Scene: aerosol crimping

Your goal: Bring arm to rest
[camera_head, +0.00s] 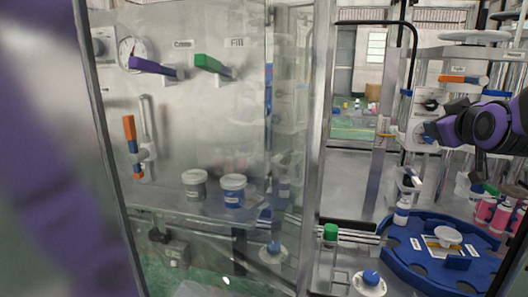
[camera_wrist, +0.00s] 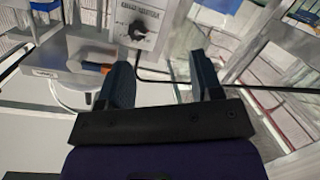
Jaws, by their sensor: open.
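My gripper shows in the wrist view (camera_wrist: 163,78) with its two dark blue-grey fingers spread wide and nothing between them. In the head view my purple arm comes in from the right edge, raised above and behind the blue turntable (camera_head: 415,262); its fingertips are too small there to make out. Beyond the fingers in the wrist view are a grey box with a dark knob (camera_wrist: 138,30) and an orange-and-blue handle (camera_wrist: 92,67). No contact between the fingers and these things shows.
A clear panel stands left, with purple (camera_head: 150,66) and green (camera_head: 210,65) levers behind it. A white bottle with a blue cap (camera_head: 402,212) stands at the turntable. Pink bottles (camera_head: 486,210) crowd the right. A dark bar (camera_wrist: 160,81) crosses the wrist view beyond the fingers.

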